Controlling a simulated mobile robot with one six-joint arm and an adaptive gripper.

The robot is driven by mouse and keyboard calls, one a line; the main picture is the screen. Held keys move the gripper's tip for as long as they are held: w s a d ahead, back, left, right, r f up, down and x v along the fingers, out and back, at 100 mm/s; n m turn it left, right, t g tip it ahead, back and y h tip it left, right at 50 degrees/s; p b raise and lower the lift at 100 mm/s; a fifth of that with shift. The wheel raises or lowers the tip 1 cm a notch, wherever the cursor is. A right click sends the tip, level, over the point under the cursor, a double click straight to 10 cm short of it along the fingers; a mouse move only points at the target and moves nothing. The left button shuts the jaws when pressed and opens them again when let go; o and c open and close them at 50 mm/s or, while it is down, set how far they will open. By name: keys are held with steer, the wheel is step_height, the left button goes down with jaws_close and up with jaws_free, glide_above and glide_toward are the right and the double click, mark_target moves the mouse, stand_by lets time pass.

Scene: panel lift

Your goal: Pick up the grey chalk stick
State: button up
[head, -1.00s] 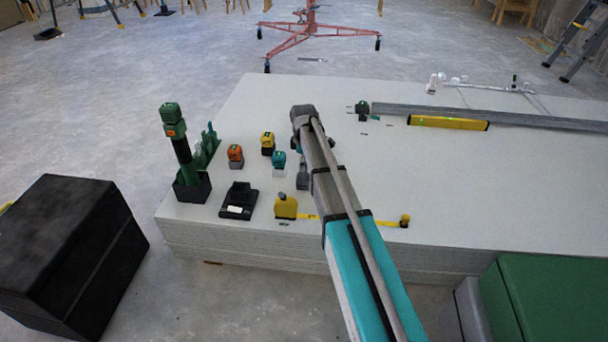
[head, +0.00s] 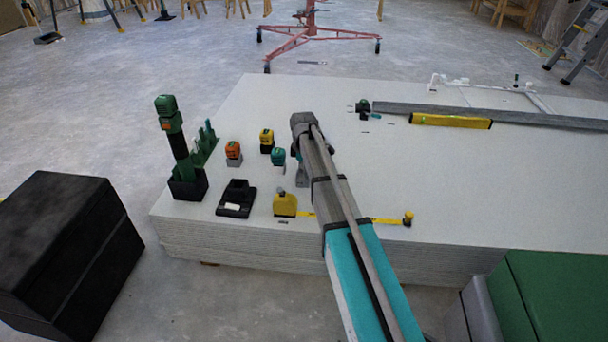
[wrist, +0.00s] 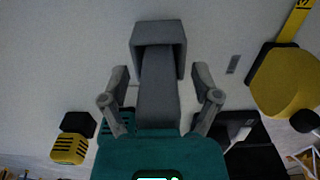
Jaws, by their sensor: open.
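A small grey stick (wrist: 233,64), which looks like the grey chalk stick, lies on the pale panel top in the wrist view, just left of the yellow tape measure (wrist: 285,82). My gripper (wrist: 160,72) is open, with its two grey fingers spread apart left of the stick, not touching it. In the head view my gripper (head: 302,178) hangs low over the panel stack, behind and right of the tape measure (head: 285,205). A small grey piece shows in front of the tape there; I cannot tell whether it is the same stick.
On the panel stack (head: 470,190) stand a black charger (head: 236,198), a teal-topped block (head: 278,156), a yellow-topped block (head: 266,140), an orange-topped block (head: 233,152) and a tall green tool (head: 170,125). A yellow level (head: 450,121) lies at the back right. The front right surface is mostly clear.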

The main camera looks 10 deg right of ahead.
stand_by(0.6)
steer(key=c, duration=1.1)
steer(key=shift+r, duration=0.1)
step_height(320, 180, up, 3)
steer(key=p, duration=0.3)
steer(key=s+a+r+p, duration=0.2)
steer(key=s+r+p, duration=0.7)
steer(key=s, duration=0.5)
steer(key=shift+a+r+p, duration=0.15)
steer(key=shift+r+p, duration=0.2)
steer(key=shift+p, duration=0.15)
steer(key=shift+w, duration=0.1)
